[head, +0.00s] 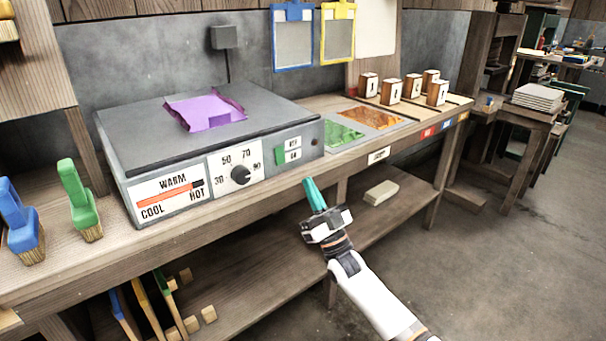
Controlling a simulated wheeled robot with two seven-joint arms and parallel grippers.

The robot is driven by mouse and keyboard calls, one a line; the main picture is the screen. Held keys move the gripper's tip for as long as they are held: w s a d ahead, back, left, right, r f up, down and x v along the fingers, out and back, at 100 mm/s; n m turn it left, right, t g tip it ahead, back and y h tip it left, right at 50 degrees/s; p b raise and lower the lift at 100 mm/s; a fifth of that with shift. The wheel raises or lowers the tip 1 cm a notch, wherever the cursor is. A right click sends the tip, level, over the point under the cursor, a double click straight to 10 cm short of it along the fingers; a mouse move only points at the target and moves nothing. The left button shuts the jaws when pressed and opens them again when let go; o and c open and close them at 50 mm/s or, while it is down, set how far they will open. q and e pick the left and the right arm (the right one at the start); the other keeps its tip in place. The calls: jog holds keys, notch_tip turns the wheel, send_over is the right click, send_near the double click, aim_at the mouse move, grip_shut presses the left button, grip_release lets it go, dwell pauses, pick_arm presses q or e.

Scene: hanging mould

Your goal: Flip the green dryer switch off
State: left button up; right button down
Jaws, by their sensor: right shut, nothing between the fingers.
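The dryer (135,151) is a grey box with a dark flat top, standing on the wooden bench. Its green switch (281,156) is on the right of the front face, beside two small labels that seem to read OFF above and ON below. The green part sits low, level with the lower label. My right gripper (310,184) has teal fingers, shut and empty. It is in front of the bench edge, below and right of the switch, apart from it. My left gripper is not in view.
A dial (240,175) and a WARM gauge (167,196) are left of the switch. A purple piece (206,108) lies on the dryer's top. Blue (20,214) and green (79,196) brushes stand at left.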

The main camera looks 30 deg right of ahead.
jog(key=shift+s+r+v, duration=0.15)
jog(key=shift+s+v, duration=0.05)
jog(key=shift+v, duration=0.8)
jog(key=shift+s+r+v, duration=0.15)
jog(key=shift+v, duration=0.85)
